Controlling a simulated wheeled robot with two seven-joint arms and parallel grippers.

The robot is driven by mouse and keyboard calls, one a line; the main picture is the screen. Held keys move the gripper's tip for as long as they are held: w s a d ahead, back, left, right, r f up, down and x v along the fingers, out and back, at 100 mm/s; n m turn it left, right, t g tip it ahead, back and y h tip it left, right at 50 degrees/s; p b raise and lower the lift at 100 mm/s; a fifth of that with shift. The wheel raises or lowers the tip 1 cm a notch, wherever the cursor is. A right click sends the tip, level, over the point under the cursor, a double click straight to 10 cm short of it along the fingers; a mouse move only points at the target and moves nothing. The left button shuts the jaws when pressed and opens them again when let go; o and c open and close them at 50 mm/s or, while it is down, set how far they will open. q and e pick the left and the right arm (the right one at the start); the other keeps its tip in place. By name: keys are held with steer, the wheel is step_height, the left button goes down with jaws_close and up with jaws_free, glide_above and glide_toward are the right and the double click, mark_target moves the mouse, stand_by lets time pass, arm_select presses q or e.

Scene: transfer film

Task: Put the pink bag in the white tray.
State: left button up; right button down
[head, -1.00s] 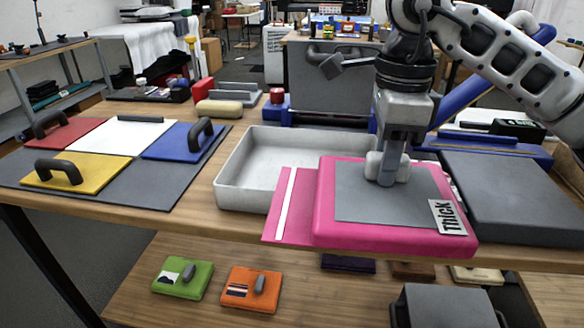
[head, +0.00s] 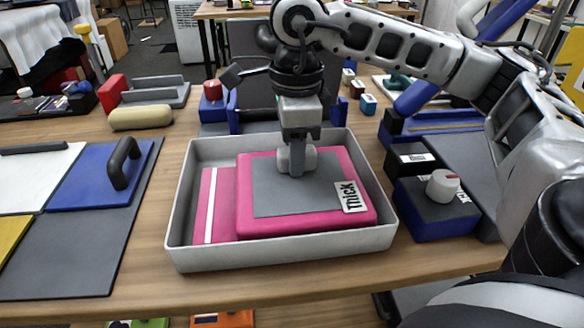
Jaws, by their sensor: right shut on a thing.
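The pink bag (head: 305,219) is a flat pink block with a grey top panel, a "Thick" label and a flap with a white stripe on its left. It lies within the walls of the white tray (head: 280,255) on the table; whether it rests on the tray floor I cannot tell. My right gripper (head: 296,168) points down over the bag and is shut on the grey knob on top of it. The fingertips are partly hidden by the knob. My left gripper is not in view.
A blue box with a white knob (head: 437,215) stands right of the tray. A board with a blue handled panel (head: 100,175) lies to the left. A beige roll (head: 141,117) and a red-topped blue item (head: 212,101) stand behind.

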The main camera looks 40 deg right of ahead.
steer(key=shift+f, duration=1.7)
steer(key=shift+f, duration=0.15)
steer(key=c, duration=1.1)
jaws_free()
step_height(320, 180, up, 12)
steer(key=shift+r+p, duration=0.15)
steer(key=shift+p, duration=0.35)
